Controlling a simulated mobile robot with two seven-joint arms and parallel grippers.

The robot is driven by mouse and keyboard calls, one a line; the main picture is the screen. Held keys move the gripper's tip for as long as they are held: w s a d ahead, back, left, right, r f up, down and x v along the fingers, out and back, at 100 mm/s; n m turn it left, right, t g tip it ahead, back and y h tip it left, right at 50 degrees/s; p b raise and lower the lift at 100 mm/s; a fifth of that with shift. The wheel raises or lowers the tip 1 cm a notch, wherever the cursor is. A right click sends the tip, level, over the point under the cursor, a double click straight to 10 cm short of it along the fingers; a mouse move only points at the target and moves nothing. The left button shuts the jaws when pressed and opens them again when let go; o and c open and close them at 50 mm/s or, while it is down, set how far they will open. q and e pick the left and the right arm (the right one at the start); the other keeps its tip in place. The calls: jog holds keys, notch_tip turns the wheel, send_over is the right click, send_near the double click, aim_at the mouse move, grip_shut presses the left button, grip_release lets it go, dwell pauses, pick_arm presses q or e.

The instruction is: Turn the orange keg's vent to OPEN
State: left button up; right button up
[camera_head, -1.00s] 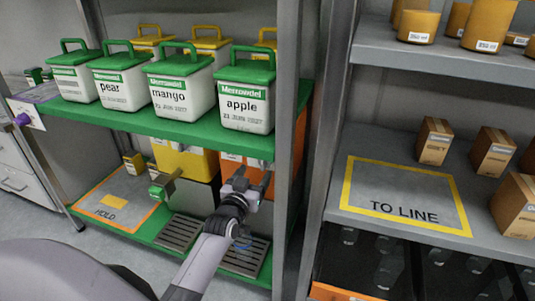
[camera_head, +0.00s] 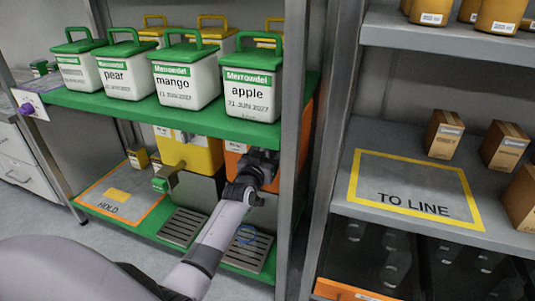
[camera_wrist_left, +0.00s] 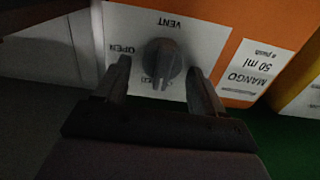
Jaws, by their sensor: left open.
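The orange keg (camera_head: 231,164) stands on the lower level of the green shelf unit, partly hidden by my left arm. The left wrist view shows its orange front (camera_wrist_left: 236,88) with a white vent plate (camera_wrist_left: 206,33), seen upside down. A grey vent knob (camera_wrist_left: 163,60) sits on the plate, its grip ridge running up and down in the picture. The word OPEN is left of the knob; lettering below it is mostly hidden. My left gripper (camera_wrist_left: 159,72) is open, one finger on each side of the knob; contact cannot be told. It also shows in the head view (camera_head: 262,162). My right gripper is not in view.
A yellow keg (camera_head: 195,152) stands left of the orange one. Drip grates (camera_head: 184,225) lie below. The green upper shelf (camera_head: 200,117) with several lidded tubs is just above my gripper. A grey post (camera_head: 292,200) stands close on the right.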

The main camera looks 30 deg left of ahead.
pick_arm(q)
jog(key=c, duration=1.1)
jog(key=shift+o, duration=0.2)
